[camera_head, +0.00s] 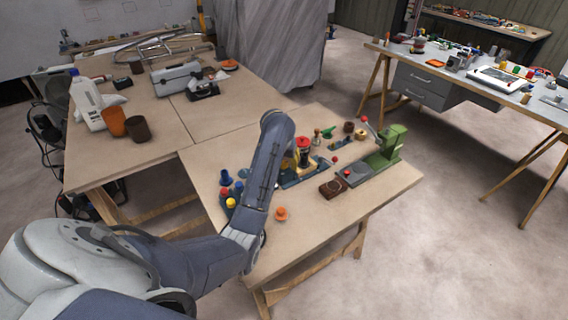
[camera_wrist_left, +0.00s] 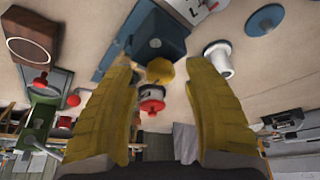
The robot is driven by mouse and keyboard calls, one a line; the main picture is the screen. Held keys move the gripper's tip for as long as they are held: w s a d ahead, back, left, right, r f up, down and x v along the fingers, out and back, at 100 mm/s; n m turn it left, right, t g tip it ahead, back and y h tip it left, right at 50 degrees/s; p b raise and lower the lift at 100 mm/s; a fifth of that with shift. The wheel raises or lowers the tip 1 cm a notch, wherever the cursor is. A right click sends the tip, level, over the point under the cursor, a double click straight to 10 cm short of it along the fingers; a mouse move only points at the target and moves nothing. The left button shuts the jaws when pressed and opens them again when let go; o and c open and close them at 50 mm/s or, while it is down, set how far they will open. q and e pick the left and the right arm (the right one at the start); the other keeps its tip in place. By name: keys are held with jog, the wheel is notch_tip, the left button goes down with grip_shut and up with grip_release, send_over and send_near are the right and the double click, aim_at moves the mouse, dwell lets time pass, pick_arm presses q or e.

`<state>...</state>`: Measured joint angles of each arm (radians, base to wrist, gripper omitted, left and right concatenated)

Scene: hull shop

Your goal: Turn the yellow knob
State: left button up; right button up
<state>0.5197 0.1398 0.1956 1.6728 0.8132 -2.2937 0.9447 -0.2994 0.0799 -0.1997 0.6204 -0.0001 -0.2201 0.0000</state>
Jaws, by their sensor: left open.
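The yellow knob (camera_wrist_left: 160,70) shows in the left wrist view as a small round cap by the edge of a dark blue block (camera_wrist_left: 152,38). My left gripper (camera_wrist_left: 159,65) is open. Its two yellow ribbed fingers appear on either side of the knob, with visible gaps. I cannot tell how far the knob lies beyond the fingertips. In the head view my left arm reaches over the near table, and its forearm and wrist hide much of the gripper and the knob. My right gripper is in neither view.
A red and dark device (camera_wrist_left: 152,98) lies close behind the knob. A white flanged part (camera_wrist_left: 219,58) is beside the right finger. A green press (camera_head: 390,145), a brown block (camera_head: 333,188) and an orange knob (camera_head: 281,214) stand on the near table (camera_head: 310,222). Its front right is clear.

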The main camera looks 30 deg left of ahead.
pick_arm(q)
jog(key=shift+w+a+f, duration=0.1)
jog(key=shift+w+f, duration=0.05)
jog(key=shift+f, duration=0.3)
jog(key=shift+c, duration=0.3)
grip_shut()
